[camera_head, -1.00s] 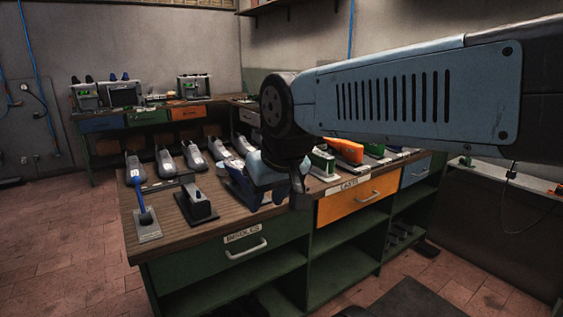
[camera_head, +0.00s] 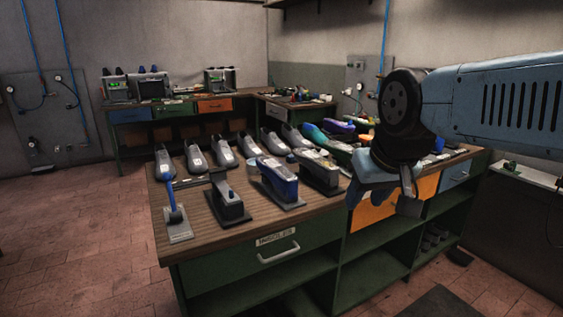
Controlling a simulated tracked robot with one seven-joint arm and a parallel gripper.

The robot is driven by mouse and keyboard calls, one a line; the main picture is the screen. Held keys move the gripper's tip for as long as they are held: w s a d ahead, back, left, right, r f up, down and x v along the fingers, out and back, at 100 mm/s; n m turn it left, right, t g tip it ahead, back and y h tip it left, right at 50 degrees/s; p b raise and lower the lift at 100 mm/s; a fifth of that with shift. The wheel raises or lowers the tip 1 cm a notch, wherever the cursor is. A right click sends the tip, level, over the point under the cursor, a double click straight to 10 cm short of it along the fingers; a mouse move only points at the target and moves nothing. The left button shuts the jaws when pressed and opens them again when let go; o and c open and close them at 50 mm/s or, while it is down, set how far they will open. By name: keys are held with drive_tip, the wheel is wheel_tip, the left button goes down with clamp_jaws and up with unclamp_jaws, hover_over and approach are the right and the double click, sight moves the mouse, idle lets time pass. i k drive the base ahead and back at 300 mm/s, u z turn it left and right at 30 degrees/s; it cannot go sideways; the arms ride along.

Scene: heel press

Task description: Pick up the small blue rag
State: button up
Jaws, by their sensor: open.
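I cannot make out a small blue rag in the body camera view; it may be hidden behind my arm or too small to tell. My gripper (camera_head: 383,201) hangs in front of the right part of the workbench (camera_head: 201,213), near its front edge and before the orange drawer (camera_head: 371,215). Its jaws are open, and I see nothing between them. The gripper and arm cover part of the bench top's right side.
Several grey shoes (camera_head: 196,158) stand in a row on the bench. Nearer are a blue-handled tool (camera_head: 174,212), a black stand (camera_head: 229,203) and a dark blue stand (camera_head: 278,185). A second bench (camera_head: 150,108) stands behind. The floor at left is clear.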

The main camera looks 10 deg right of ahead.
sight(290, 160)
drive_tip(key=z, duration=0.4)
drive_tip(key=i, duration=1.05)
drive_tip(key=u, duration=0.45)
